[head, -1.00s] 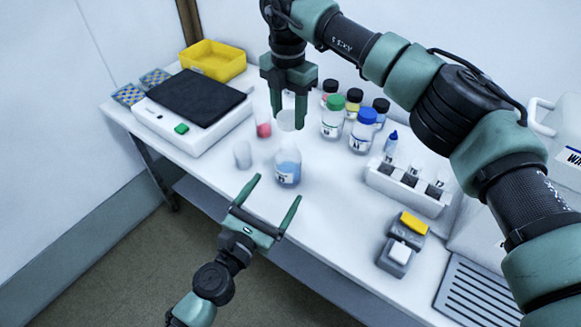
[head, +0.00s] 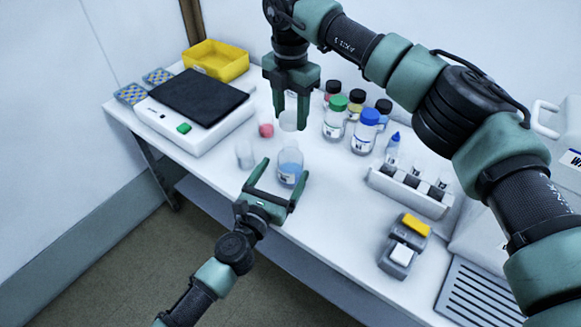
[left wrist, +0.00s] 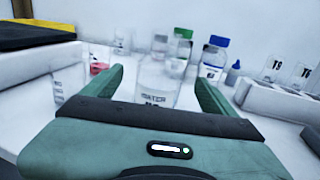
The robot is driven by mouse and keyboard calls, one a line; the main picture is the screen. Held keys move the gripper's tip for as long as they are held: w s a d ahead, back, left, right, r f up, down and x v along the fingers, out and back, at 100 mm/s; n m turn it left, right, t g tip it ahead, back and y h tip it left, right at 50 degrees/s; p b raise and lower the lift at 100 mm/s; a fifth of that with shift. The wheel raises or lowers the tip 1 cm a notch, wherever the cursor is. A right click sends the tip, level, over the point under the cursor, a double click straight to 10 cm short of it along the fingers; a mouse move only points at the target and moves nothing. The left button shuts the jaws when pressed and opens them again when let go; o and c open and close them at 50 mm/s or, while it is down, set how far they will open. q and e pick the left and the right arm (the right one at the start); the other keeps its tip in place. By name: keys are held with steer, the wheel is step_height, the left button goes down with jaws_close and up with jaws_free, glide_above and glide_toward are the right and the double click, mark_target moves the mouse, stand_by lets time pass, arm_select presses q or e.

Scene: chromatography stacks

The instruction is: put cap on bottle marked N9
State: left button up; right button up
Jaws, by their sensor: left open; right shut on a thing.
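A clear bottle (head: 290,170) with pale blue liquid and a white label stands on the bench, with no cap visible on it. It also shows in the left wrist view (left wrist: 157,84), where the label seems to read "WATER" above a mark I cannot make out. My left gripper (head: 285,167) is open, its fingers on either side of this bottle; I cannot tell whether they touch it. My right gripper (head: 291,118) points down above and behind the bottle, shut on a pale, translucent, round cap-like piece (head: 289,121).
A small clear beaker (head: 244,154) stands close left of the bottle, and a vessel with pink liquid (head: 266,130) behind it. Capped bottles, one green-capped (head: 336,118) and one blue-capped (head: 366,132), stand right. A white rack (head: 410,190) is further right.

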mark_target(291, 158)
arm_select(q)
steer(key=shift+x, duration=2.8)
jaws_close()
arm_select(e)
steer(key=shift+f, duration=2.5)
